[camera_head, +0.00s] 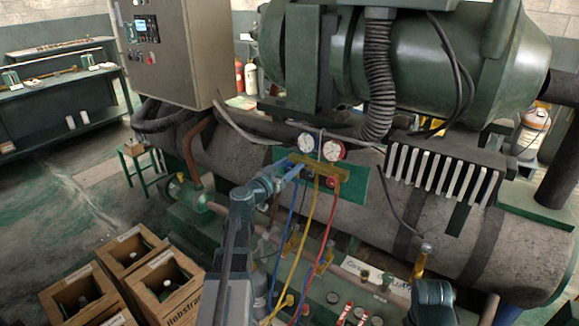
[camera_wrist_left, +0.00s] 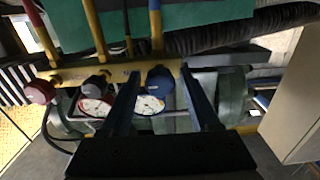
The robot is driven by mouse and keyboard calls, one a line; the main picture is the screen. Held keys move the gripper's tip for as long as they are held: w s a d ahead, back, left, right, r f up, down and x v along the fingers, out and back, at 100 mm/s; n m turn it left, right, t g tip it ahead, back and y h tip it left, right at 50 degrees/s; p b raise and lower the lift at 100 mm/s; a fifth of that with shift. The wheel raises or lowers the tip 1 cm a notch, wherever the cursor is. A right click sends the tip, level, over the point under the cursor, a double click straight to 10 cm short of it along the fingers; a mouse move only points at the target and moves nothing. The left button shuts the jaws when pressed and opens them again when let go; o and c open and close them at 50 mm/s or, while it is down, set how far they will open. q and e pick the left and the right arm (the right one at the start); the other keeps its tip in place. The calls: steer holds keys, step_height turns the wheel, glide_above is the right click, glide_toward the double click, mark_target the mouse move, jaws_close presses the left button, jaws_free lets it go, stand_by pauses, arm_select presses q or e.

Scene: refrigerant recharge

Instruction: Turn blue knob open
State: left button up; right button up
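The blue knob (camera_wrist_left: 159,80) sits on the yellow-brass manifold (camera_wrist_left: 120,74) in the left wrist view. My left gripper (camera_wrist_left: 161,72) is open there, with one finger on each side of the knob; I cannot tell whether either finger touches it. In the head view my left gripper (camera_head: 294,171) reaches the left end of the manifold (camera_head: 325,169), below the two gauges, and covers the blue knob. The red knob (camera_wrist_left: 40,92) and a dark knob (camera_wrist_left: 97,83) are farther left in the wrist view. Part of my right arm shows at the head view's lower right, without its fingers.
Two round gauges (camera_head: 306,142) stand above the manifold on a green plate (camera_head: 354,186). Yellow, blue and red hoses (camera_head: 322,230) hang below it. A grey control cabinet (camera_head: 172,50) is at upper left. Wooden crates (camera_head: 165,282) stand on the floor at lower left.

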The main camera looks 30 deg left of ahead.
arm_select(q)
jaws_close()
steer(key=n, duration=0.4)
steer(key=shift+a+n, duration=0.1)
steer(key=shift+n, duration=0.2)
steer(key=n, duration=0.5)
steer(key=shift+n, duration=0.3)
steer(key=n, duration=0.5)
steer(key=shift+f, duration=0.15)
steer(key=shift+n, duration=2.4)
